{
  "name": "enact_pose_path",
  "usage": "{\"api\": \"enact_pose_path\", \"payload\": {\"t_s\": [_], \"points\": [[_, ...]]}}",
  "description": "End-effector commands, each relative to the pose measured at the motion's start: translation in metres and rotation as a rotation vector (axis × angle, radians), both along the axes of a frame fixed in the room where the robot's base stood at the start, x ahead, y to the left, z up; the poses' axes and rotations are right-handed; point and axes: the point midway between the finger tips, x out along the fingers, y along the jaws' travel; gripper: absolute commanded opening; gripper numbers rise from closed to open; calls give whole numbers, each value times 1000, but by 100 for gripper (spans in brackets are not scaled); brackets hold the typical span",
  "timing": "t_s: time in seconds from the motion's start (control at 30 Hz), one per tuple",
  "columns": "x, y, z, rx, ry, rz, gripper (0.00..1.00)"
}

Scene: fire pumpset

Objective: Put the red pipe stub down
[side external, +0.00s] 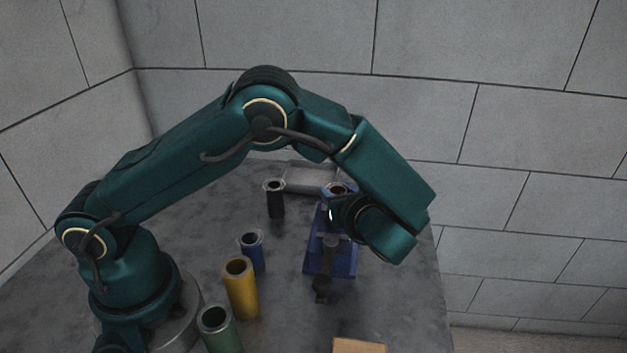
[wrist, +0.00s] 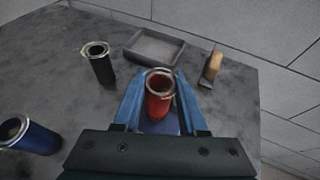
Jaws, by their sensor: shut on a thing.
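The red pipe stub (wrist: 159,104), with a pale metal rim, stands between the blue fingers of my gripper (wrist: 161,77) in the wrist view. The fingers are shut on it, one on each side. In the side external view only its rim (side external: 337,188) seems to show beside my wrist; its body is hidden. A blue surface shows below the stub in the wrist view. I cannot tell whether the stub's bottom touches anything.
A grey tray (wrist: 154,47) lies beyond the stub, with a black pipe stub (wrist: 99,67) to its left and a wooden-topped item (wrist: 213,66) to its right. Blue (side external: 253,255), yellow (side external: 241,292) and green (side external: 219,334) stubs stand nearer my base. A wooden block (side external: 358,346) is in front.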

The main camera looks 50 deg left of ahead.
Motion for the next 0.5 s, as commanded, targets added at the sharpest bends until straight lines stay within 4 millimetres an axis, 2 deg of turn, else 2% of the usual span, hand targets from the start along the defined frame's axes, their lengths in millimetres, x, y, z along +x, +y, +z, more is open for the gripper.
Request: {"api": "enact_pose_path", "payload": {"t_s": [0.13,0.5], "points": [[0,0,-11,1,-2,0,0],[0,0,-15,0,-2,-1,0]]}}
